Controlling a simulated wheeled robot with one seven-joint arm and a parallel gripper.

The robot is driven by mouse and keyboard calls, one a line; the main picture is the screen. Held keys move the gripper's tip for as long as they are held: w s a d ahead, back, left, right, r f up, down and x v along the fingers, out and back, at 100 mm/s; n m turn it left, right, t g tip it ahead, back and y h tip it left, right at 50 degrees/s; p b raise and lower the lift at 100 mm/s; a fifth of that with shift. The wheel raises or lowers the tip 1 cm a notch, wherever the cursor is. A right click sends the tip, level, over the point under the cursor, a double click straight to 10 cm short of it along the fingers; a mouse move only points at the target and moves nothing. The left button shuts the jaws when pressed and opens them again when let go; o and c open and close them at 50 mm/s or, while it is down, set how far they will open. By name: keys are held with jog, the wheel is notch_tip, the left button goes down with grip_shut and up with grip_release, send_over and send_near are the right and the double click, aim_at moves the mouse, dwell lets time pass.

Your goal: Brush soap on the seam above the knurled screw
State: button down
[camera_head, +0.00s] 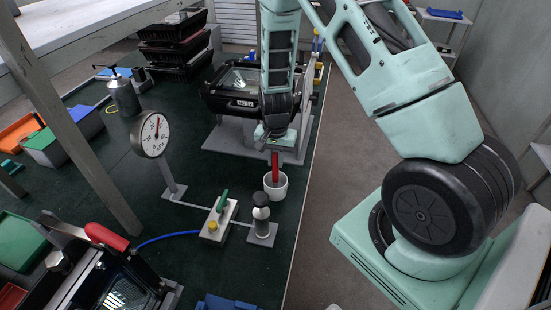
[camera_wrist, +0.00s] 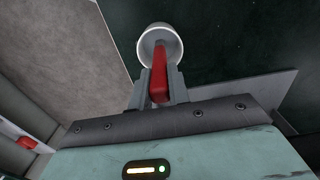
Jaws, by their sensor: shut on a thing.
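My gripper (camera_head: 274,148) is shut on the red handle of a brush (camera_head: 275,166). The handle points down into a white cup (camera_head: 275,187); the bristles are hidden. In the wrist view the gripper (camera_wrist: 158,92) holds the red handle (camera_wrist: 158,70), and its far end is over or inside the white cup (camera_wrist: 161,33). A black floodlight housing (camera_head: 241,103) stands on a grey plate behind the gripper. Another housing (camera_head: 125,290) is at the front left, partly cut off. I cannot make out which seam lies above a knurled screw.
A dial gauge (camera_head: 153,134) stands on a post left of the cup. A valve block with a green lever (camera_head: 222,204) and a small cylinder (camera_head: 261,214) stand in front. A pump bottle (camera_head: 123,93), black crates (camera_head: 174,44) and coloured bins (camera_head: 45,148) are at left.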

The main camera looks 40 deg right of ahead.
jog(key=shift+r+p, duration=2.65)
jog(key=shift+r, duration=0.85)
